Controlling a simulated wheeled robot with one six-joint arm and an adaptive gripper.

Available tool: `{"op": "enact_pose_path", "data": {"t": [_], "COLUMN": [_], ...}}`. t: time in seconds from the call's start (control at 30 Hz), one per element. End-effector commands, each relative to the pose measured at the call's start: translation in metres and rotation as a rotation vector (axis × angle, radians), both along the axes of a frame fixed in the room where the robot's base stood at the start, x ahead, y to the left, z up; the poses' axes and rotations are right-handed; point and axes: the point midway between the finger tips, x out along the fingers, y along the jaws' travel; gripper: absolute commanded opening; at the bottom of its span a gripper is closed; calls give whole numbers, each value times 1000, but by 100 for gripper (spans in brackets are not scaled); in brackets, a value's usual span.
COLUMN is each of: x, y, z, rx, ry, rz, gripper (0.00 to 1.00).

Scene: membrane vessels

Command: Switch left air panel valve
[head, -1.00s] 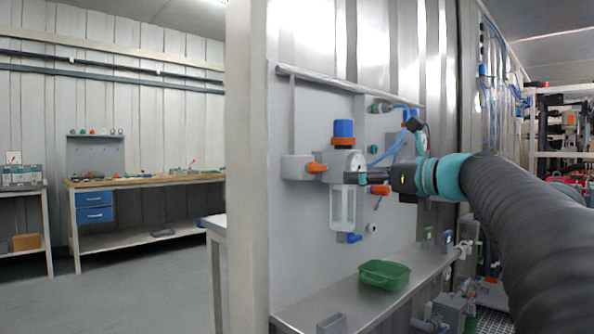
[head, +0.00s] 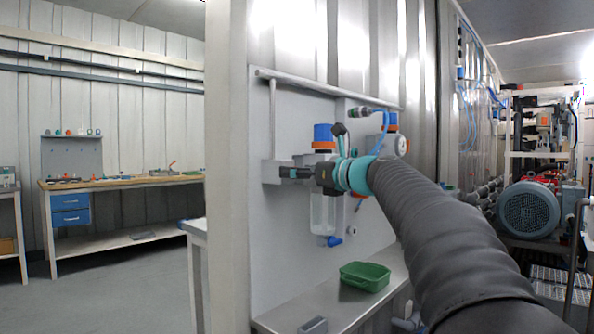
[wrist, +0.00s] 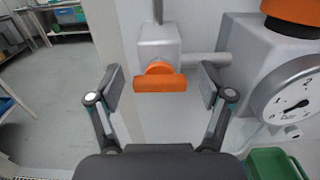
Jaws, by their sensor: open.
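The left air panel valve shows in the wrist view as an orange handle (wrist: 160,84) lying crosswise on a grey block (wrist: 158,45). My gripper (wrist: 161,90) is open, with one finger on each side of the handle. The handle lies between the fingertips, with a gap visible on both sides. In the head view my gripper (head: 297,172) is at the left end of the air panel (head: 292,225) and hides the handle. The left regulator (head: 323,137), with a blue knob and orange ring, stands just behind and right of my gripper.
A pressure gauge (wrist: 298,98) is close right of the right finger. A green tray (head: 364,276) sits on the metal shelf (head: 335,305) below. A second regulator (head: 390,124) is farther right. A wall post (head: 226,200) stands left; floor beyond is open.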

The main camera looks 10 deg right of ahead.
Motion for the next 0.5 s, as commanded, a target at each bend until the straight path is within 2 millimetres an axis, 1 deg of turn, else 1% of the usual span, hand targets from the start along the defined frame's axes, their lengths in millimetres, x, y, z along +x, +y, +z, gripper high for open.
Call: {"op": "enact_pose_path", "data": {"t": [0.1,0.37,0.4,0.47,0.5], "x": [5,6,6,6,6], "y": [4,4,4,4,4], "z": [0,0,0,0,0], "rx": [0,0,0,0,0], "ry": [0,0,0,0,0], "rz": [0,-1,0,0,0], "gripper": [79,79,77,62,52]}}
